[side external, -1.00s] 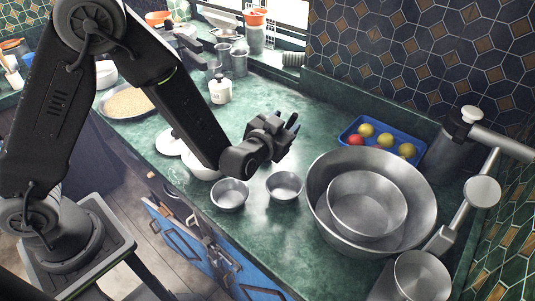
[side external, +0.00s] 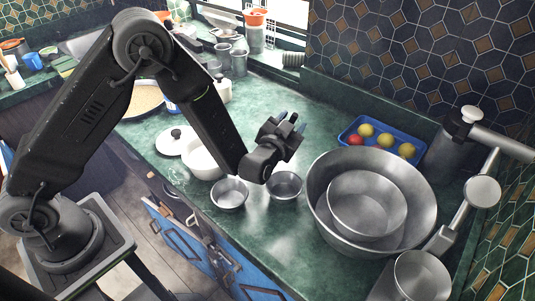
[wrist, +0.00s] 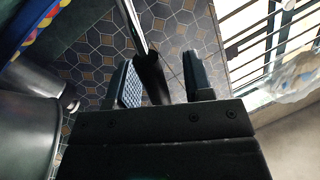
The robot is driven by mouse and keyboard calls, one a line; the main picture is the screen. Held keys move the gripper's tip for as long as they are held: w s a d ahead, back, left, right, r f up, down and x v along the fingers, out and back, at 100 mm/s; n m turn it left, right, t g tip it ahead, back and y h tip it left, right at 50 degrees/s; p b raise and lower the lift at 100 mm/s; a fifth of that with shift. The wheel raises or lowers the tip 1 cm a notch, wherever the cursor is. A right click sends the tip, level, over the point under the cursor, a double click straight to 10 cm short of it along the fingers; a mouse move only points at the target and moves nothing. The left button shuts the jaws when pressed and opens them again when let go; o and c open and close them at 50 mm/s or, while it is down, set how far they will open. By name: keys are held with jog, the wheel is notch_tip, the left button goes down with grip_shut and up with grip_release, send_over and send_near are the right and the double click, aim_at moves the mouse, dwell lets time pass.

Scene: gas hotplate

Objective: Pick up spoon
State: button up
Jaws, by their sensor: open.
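My gripper (side external: 288,121) is held above the green counter, past the two small metal bowls, with its fingers pointing up and toward the tiled wall. In the wrist view its two fingers (wrist: 164,75) stand apart. A thin, shiny strip with a dark, rounded lower end (wrist: 150,75) shows between the fingers in the wrist view. I cannot tell whether it is the spoon or how far away it is. No spoon can be made out for sure in the side view.
A large metal basin (side external: 420,195) holds a smaller bowl (side external: 367,205). A blue tray (side external: 350,143) with fruit stands behind. Two small metal bowls (side external: 229,194) (side external: 285,186) and a white pot (side external: 200,160) are near the front. The counter (side external: 315,117) behind my gripper is clear.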

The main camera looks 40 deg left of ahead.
jog(key=shift+c, duration=0.3)
grip_shut()
jog(key=shift+r, duration=0.1)
